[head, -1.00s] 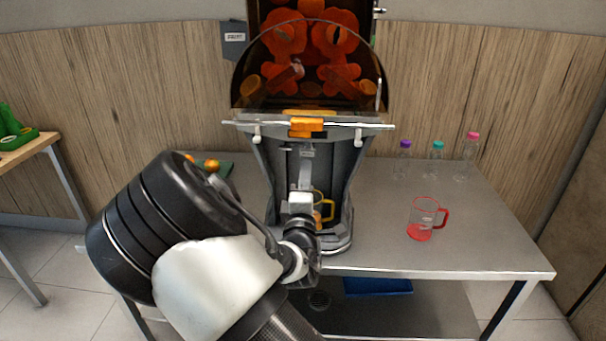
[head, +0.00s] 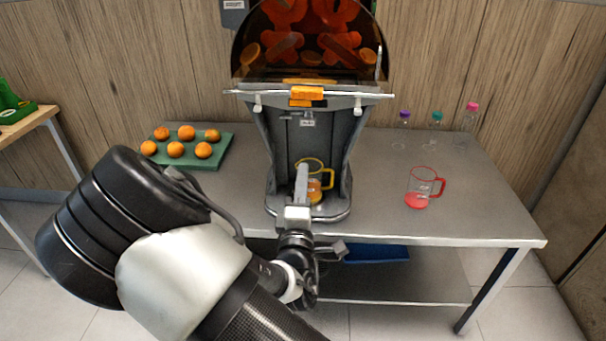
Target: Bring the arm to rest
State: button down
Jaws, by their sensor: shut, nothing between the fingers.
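My gripper (head: 302,172) is shut and empty. It points up and away from me, in front of the juicer (head: 303,125) in the head view. Behind it, a clear mug with a yellow rim and handle (head: 327,182) stands on the juicer's base with some orange juice inside. My gripper hides part of this mug, and I cannot tell the gap between them. My arm comes in from the lower left.
The steel table (head: 390,222) also holds a red-handled mug (head: 418,190) with red contents, several capped bottles (head: 437,131) and a green tray (head: 223,146) of oranges (head: 175,149). A blue tray (head: 376,254) lies below. The table's right front is clear.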

jog(key=w+d+f+m+g, duration=0.1)
jog(key=d+f+m+g, duration=0.4)
jog(key=m+g, duration=0.4)
jog(key=s+d+r+m+g+y, duration=0.35)
jog(key=s+r+m, duration=0.25)
jog(key=s+r, duration=0.55)
jog(key=s+d+r+m+g+h, duration=0.15)
jog(key=s+d, duration=0.25)
jog(key=s, duration=0.4)
jog(key=s+d+r+m+g+h, duration=0.1)
jog(key=s+d+r, duration=0.1)
jog(key=s+d, duration=0.35)
notch_tip(320, 180, up, 23)
jog(key=s+a+p, duration=0.1)
jog(key=a+p, duration=0.1)
jog(key=p, duration=2.1)
jog(key=shift+p, duration=0.35)
